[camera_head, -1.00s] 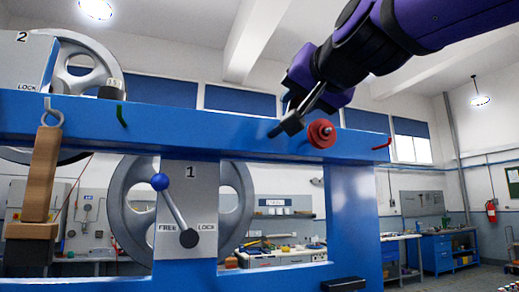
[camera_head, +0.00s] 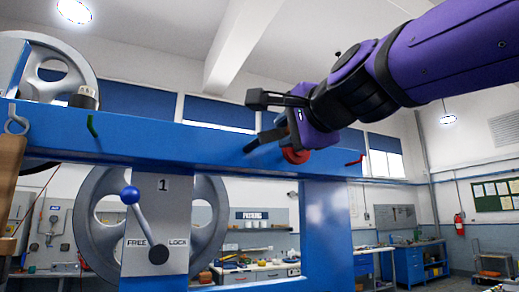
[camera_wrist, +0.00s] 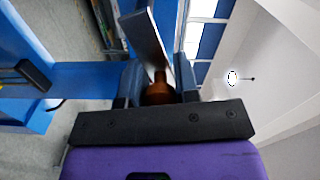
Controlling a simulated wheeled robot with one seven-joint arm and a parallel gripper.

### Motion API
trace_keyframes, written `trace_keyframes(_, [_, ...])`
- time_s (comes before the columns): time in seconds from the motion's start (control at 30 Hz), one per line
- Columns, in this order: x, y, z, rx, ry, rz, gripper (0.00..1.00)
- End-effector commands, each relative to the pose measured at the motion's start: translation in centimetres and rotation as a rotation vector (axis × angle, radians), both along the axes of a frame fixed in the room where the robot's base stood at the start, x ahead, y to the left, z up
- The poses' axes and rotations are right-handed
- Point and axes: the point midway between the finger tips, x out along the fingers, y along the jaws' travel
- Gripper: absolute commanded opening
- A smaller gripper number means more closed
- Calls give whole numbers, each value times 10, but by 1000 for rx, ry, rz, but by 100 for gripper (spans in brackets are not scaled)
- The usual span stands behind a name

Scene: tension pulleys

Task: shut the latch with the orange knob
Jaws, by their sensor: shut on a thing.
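In the wrist view my gripper (camera_wrist: 158,84) is shut on the orange-brown knob (camera_wrist: 159,94), one finger on each side of it. A flat grey metal bar (camera_wrist: 146,36) stands just beyond the knob, seemingly the latch arm. In the head view my gripper (camera_head: 257,142) reaches left over the top blue beam, fingertips near its front face. A red disc (camera_head: 295,156) on the beam is partly covered by my gripper.
A lever with a blue ball (camera_head: 130,195) leans to the FREE side of plate 1 (camera_head: 162,185). Large grey wheels (camera_head: 93,225) stand behind.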

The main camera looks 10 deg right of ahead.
Motion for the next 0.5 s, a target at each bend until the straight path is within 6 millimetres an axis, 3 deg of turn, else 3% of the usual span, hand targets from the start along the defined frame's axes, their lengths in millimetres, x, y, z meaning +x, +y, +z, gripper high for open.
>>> trace_keyframes(0.5, [-1, -3, -9, 318, 78, -1, 0])
